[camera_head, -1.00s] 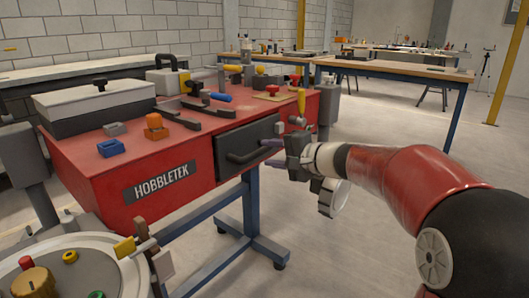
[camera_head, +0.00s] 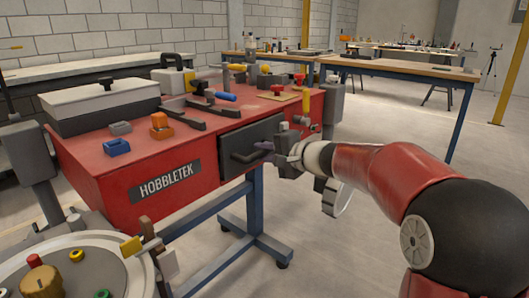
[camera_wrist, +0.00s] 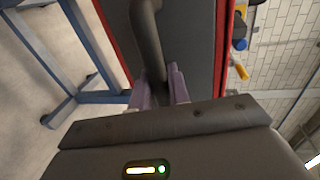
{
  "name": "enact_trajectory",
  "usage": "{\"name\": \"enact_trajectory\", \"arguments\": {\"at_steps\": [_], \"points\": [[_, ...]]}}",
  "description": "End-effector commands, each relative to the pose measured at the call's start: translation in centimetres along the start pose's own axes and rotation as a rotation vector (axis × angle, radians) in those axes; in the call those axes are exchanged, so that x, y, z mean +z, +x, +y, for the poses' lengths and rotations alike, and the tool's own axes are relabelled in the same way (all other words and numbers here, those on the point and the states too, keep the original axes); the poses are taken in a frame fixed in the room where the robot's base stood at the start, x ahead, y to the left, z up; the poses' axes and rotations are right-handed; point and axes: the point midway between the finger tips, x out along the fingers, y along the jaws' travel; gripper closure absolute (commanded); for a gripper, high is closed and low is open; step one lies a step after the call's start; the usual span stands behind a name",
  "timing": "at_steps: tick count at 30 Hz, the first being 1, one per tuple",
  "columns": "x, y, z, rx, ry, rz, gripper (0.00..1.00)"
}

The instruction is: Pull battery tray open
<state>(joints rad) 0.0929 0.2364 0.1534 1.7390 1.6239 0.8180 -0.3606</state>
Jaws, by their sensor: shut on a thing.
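The battery tray (camera_head: 236,140) is a dark grey drawer front in the red HOBBLETEK box, with a dark bar handle (camera_head: 247,156). Its front looks flush with the box face. In the wrist view the handle (camera_wrist: 148,45) runs down between the two purple fingers of my gripper (camera_wrist: 160,90). In the head view my gripper (camera_head: 268,146) is at the right end of the handle, shut on it. The fingertips are partly hidden by the gripper body.
The red box (camera_head: 120,190) stands on a blue frame (camera_head: 256,205) with open floor in front. Blue and orange blocks and dark bars lie on its top. A round panel with knobs (camera_head: 70,275) is at lower left. A grey post (camera_head: 333,105) stands at the box's right end.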

Motion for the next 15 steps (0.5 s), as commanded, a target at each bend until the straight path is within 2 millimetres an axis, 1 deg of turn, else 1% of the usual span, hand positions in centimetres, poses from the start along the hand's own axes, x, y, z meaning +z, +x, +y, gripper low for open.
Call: {"name": "enact_trajectory", "arguments": {"at_steps": [8, 11, 14, 15], "points": [[0.0, -0.3, 0.2, 0.001, 0.0, 0.0, 1.0], [0.0, -1.1, 0.5, 0.001, 0.0, 0.002, 1.0], [-0.1, -2.5, 0.9, 0.001, -0.002, 0.003, 1.0], [-0.1, -3.3, 1.2, 0.0, -0.002, 0.005, 1.0]]}}
